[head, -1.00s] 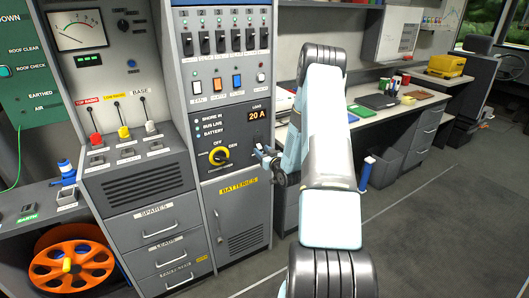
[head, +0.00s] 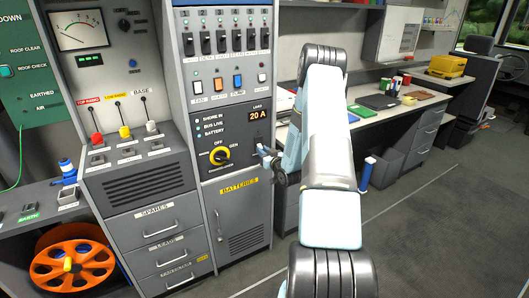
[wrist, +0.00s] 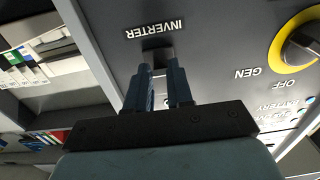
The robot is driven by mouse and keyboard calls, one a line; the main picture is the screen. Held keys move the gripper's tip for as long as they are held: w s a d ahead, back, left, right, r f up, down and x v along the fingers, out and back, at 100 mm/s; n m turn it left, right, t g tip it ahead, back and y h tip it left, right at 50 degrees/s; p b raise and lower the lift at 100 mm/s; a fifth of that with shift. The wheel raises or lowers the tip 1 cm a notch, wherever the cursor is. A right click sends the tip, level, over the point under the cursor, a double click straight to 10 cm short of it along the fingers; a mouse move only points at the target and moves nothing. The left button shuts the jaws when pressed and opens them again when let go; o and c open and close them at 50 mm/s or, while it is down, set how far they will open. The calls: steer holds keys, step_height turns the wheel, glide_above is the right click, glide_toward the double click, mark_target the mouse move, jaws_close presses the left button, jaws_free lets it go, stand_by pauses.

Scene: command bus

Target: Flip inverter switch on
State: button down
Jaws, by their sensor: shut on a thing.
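The inverter switch (wrist: 157,53) is a small dark piece on the grey panel, beside the upside-down INVERTER label (wrist: 155,30) in the wrist view. My gripper (wrist: 159,72) has its two blue-grey fingers at this switch, close together and shut on it. The fingers cover most of the switch, so its position cannot be told. In the head view my gripper (head: 264,151) is at the right edge of the cabinet panel, below the 20 A load display (head: 257,115). The switch is hidden there.
Rocker switches (head: 217,84) and breakers are above. The battery cabinet door (head: 240,215) is below. A desk (head: 415,106) stands to the right, with open floor in front.

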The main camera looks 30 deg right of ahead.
mark_target(260, 145)
steer(key=shift+s+d+r+g, duration=0.1)
steer(key=shift+r+g, duration=0.6)
steer(key=shift+g, duration=0.4)
steer(key=r+g, duration=0.1)
steer(key=g, duration=0.2)
steer(key=shift+r, duration=0.2)
steer(key=g, duration=0.1)
steer(key=r+g, duration=0.1)
steer(key=g, duration=0.1)
steer(key=shift+w+r, duration=0.2)
steer(key=shift+w, duration=0.05)
steer(key=shift+w+r+g, duration=0.2)
steer(key=shift+r+g, duration=0.05)
steer(key=shift+g, duration=0.45)
steer(key=shift+w+r+g, duration=0.15)
steer(key=shift+r+g, duration=0.1)
steer(key=shift+g, duration=0.45)
steer(key=shift+r, duration=0.1)
steer(key=c, duration=1)
jaws_free()
steer(key=v, duration=1.3)
steer(key=shift+a+r, duration=0.3)
